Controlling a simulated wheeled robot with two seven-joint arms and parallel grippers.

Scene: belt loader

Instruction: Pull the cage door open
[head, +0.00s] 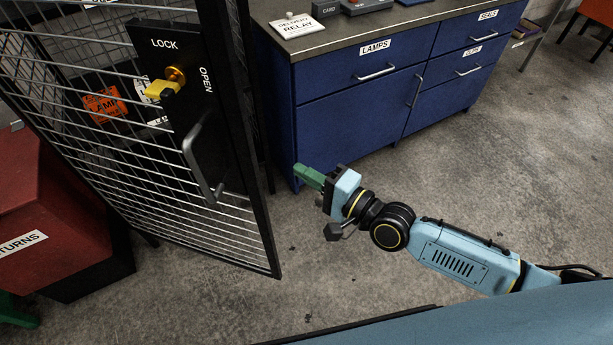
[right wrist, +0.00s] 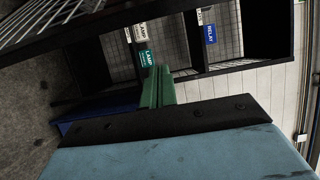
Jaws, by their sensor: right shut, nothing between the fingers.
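The cage door (head: 262,235) is a black frame with wire mesh, on the left in the head view. Its black lock plate reads LOCK and OPEN. A yellow turn knob (head: 160,90) sits on a brass cylinder there, its grip pointing lower left. The grey bar handle (head: 192,158) is below it. The door seems to stand out from the cage, but how far is unclear. My right gripper (head: 301,172), with green fingers, is shut and empty, right of the door's edge and apart from the handle. Its fingers (right wrist: 157,86) also show in the right wrist view. My left gripper is out of view.
A blue cabinet (head: 345,115) with drawers stands behind my right gripper. A red RETURNS box (head: 50,205) is at the left, beside the door. The right wrist view shows dark shelves (right wrist: 240,67) with labelled places.

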